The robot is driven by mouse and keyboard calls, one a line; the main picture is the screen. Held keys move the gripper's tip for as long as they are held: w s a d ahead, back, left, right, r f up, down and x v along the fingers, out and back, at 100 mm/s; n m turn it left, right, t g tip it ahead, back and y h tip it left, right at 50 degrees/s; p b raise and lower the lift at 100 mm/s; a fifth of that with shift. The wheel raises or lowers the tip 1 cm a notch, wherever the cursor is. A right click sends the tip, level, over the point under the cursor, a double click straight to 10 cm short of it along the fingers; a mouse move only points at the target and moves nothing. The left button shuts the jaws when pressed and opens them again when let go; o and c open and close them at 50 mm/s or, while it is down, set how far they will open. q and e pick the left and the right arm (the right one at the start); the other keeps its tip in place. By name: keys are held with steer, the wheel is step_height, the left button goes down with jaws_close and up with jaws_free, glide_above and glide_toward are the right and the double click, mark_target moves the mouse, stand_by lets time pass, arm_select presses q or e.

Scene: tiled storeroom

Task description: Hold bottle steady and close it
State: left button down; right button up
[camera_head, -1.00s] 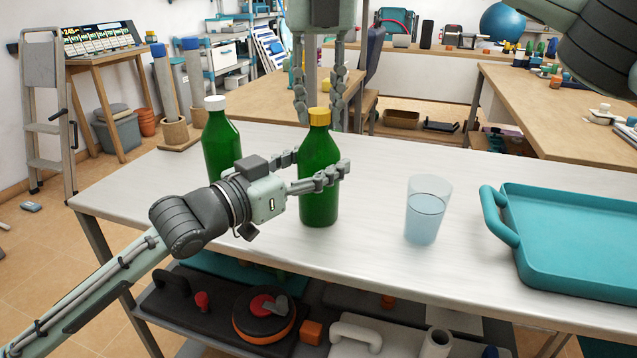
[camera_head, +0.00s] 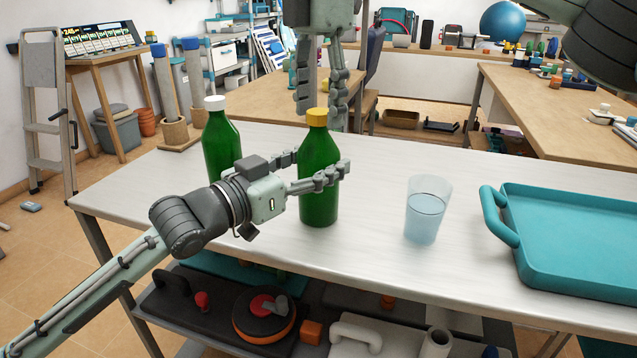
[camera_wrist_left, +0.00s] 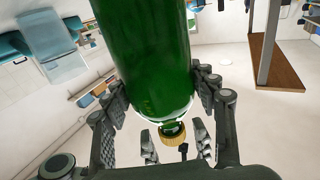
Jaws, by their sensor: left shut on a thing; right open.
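A green bottle (camera_head: 318,199) with a yellow cap (camera_head: 317,117) stands upright on the white table (camera_head: 365,262). My left gripper (camera_head: 318,172) is shut around its body, below the neck. In the left wrist view the bottle (camera_wrist_left: 150,50) lies between the fingers of my left gripper (camera_wrist_left: 155,98), with the yellow cap (camera_wrist_left: 173,134) beyond them. My right gripper (camera_head: 321,108) points down from above, open, with one finger to each side of the cap. The cap shows on the bottle's top; how tightly it sits cannot be seen.
Another green bottle (camera_head: 222,140) with a white cap stands behind and left of the held one. A glass of water (camera_head: 427,212) stands to the right. A teal tray (camera_head: 508,232) lies at the right end. The table front between bottle and glass is clear.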

step_height(320, 180, up, 12)
stand_by(0.6)
arm_select(q)
steer(key=shift+c, duration=2.1)
jaws_free()
steer(key=v, duration=1.2)
